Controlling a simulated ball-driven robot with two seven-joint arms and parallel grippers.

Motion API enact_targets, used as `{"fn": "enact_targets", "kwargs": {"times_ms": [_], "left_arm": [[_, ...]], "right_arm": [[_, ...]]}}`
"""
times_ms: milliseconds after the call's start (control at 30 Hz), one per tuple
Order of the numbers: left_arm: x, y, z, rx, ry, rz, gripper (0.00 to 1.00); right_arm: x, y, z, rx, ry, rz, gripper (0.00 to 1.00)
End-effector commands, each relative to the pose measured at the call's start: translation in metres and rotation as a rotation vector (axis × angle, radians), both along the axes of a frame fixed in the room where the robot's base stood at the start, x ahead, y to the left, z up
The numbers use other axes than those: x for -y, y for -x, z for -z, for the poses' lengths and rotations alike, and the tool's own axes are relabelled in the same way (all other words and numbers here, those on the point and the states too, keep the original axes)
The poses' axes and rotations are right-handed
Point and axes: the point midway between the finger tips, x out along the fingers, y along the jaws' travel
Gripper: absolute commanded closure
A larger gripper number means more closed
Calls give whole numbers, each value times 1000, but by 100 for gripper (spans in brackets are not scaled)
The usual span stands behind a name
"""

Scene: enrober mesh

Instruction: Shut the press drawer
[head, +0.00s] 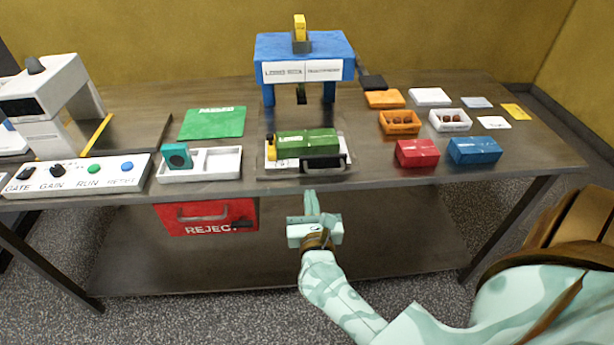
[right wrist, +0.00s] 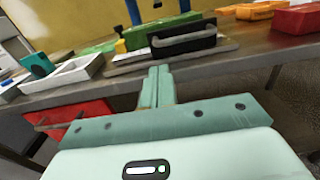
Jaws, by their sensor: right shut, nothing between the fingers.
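The blue press (head: 303,50) stands at the back middle of the table. In the right wrist view the handle (right wrist: 183,41) is just beyond the fingertips. My right gripper (head: 311,197) is shut and empty, just in front of and below the table's front edge, apart from the handle. My left gripper is not in view.
A red REJECT bin (head: 207,217) hangs under the table, left of my gripper. A white tray (head: 199,164) and a button panel (head: 75,175) lie left. Red (head: 417,153) and blue (head: 475,150) boxes stand right. Free tabletop lies between drawer and red box.

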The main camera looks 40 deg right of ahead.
Motion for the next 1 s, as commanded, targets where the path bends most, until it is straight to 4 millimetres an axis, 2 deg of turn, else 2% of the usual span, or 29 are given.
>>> {"fn": "enact_targets", "kwargs": {"times_ms": [200,400,867,1000], "left_arm": [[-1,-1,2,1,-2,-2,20],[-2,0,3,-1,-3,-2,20],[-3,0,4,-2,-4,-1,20],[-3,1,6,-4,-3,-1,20]], "right_arm": [[23,-39,0,1,3,0,100],[36,-60,1,-1,2,-1,100],[41,-67,0,-2,3,-1,100],[48,-80,1,0,4,-1,100]]}}
